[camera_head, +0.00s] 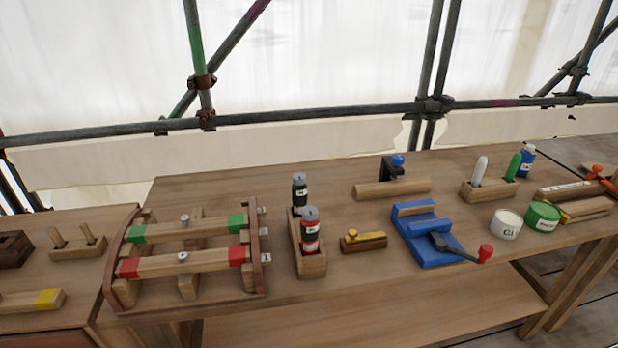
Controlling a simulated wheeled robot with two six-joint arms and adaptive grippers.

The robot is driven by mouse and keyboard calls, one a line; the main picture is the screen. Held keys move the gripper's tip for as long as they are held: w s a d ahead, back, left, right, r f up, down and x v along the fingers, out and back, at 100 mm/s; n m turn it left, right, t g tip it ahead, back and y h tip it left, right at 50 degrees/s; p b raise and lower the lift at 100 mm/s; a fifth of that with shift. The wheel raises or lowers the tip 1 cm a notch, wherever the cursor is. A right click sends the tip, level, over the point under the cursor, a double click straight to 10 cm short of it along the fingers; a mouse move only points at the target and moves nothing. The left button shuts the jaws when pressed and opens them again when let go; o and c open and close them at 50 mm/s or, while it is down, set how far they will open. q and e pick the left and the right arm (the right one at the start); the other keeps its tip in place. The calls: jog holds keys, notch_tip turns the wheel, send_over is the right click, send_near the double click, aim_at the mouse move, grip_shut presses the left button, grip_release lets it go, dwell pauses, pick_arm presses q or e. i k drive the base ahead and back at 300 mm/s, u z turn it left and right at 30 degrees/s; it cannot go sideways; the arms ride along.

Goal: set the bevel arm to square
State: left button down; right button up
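A small tool with a dark wooden stock (370,243) and a short yellow arm (366,235) lies near the middle of the bench; it looks like the bevel. The yellow arm seems to lie roughly along the stock, but its exact angle is too small to tell. Neither of my grippers shows in the head view.
A wooden rack with red- and green-marked bars (188,262) stands further left. The bench front (370,285) is clear.

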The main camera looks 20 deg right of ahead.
aim_at(353, 237)
jog(key=k, duration=1.2)
jog(key=u, duration=0.65)
jog(key=i, duration=1.6)
jog(key=z, duration=0.8)
